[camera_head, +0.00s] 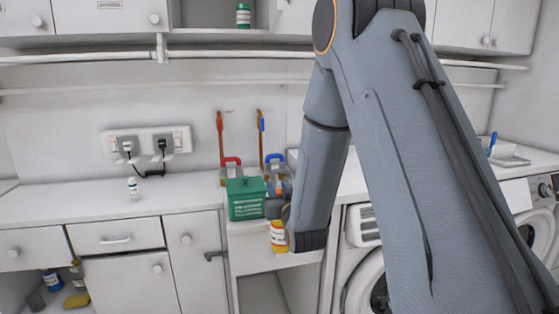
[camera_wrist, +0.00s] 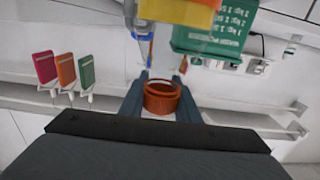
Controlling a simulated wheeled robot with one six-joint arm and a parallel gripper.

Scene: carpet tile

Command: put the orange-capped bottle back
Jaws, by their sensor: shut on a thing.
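The orange-capped bottle shows in the wrist view as a round orange cap (camera_wrist: 162,98) between my fingertips. My gripper (camera_wrist: 161,92) is shut on it; the rest of the bottle is hard to make out there. In the head view a yellow container with a white label (camera_head: 279,238) shows at my wrist, in front of the low counter section. My fingers are mostly hidden behind my arm there. I cannot tell for sure that this container is the held bottle.
A green bottle (camera_head: 243,16) stands on the upper shelf.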

